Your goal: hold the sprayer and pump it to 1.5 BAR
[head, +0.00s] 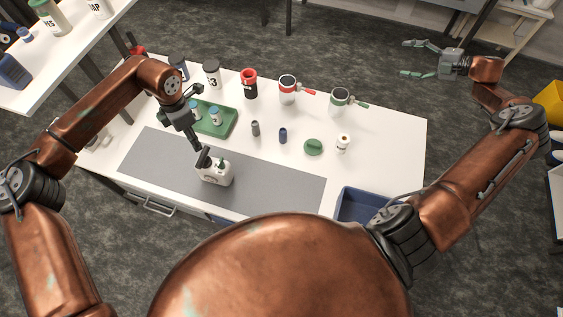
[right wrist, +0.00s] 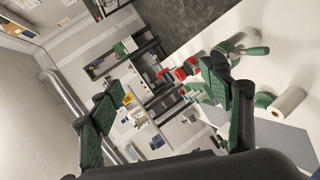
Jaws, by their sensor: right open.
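The sprayer (head: 215,174) is a small white bottle with a dark top, standing upright on the grey mat (head: 275,188). My left gripper (head: 196,147) points down at the sprayer's dark top from above left. The fingers and the dark top run together, so I cannot tell whether they touch or whether the fingers are shut. My right gripper (head: 424,59) is open and empty, held high beyond the table's far right corner. Its two green-padded fingers stand wide apart in the right wrist view (right wrist: 168,112). No pressure reading is legible.
A green tray (head: 230,125) with small bottles lies behind the sprayer. Cups with red (head: 287,88) and green (head: 340,98) handles stand along the back. A green round object (head: 313,147) and a white roll (head: 343,143) are at right. A blue bin (head: 350,205) is at front right. The mat's right part is clear.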

